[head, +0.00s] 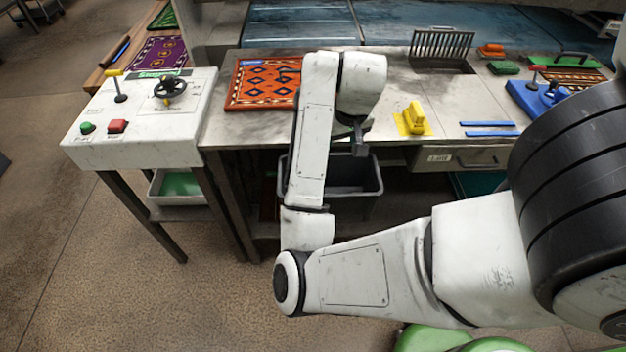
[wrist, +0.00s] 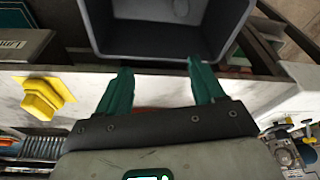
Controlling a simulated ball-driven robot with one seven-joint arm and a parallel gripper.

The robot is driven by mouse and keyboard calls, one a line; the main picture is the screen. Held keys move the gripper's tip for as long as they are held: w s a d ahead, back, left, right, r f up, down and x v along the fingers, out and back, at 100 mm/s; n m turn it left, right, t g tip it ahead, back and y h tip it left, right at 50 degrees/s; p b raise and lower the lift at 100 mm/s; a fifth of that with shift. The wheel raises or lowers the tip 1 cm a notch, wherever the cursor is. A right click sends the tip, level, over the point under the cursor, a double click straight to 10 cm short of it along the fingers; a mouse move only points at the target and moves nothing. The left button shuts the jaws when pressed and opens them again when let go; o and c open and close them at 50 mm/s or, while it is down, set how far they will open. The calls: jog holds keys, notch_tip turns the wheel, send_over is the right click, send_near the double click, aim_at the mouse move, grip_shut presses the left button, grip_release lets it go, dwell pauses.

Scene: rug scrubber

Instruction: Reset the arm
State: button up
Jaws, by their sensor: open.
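My white arm reaches over the metal workbench (head: 390,119) in the head view. My gripper (head: 357,143) hangs near the bench's front edge and is mostly hidden behind my own arm links there. In the wrist view, my gripper (wrist: 159,70) shows two teal fingers spread apart with nothing between them. A dark grey bin (head: 367,192) stands below the bench front. The bin also fills the top of the wrist view (wrist: 165,53), just beyond the fingertips.
A yellow tool (head: 415,119) sits on the bench right of my gripper. An orange patterned rug (head: 262,88) lies to the left. A control panel (head: 145,115) with buttons and a handwheel stands further left. Blue strips (head: 490,133) lie at the right above a drawer (head: 463,159).

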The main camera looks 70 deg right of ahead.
dwell(0.3)
jog(key=s+a+f+n, duration=0.1)
jog(key=a+f+n, duration=0.2)
jog(key=a+f, duration=0.2)
jog(key=s+a+f+n+y, duration=0.1)
jog(key=a+f+n, duration=0.2)
jog(key=a, duration=0.9)
jog(key=s+a+f+n+g+y, duration=0.1)
jog(key=s+a+f+n, duration=0.1)
jog(key=a+f, duration=0.5)
jog(key=shift+a+n, duration=0.8)
jog(key=shift+a, duration=0.15)
jog(key=shift+r, duration=0.1)
jog(key=shift+c, duration=0.5)
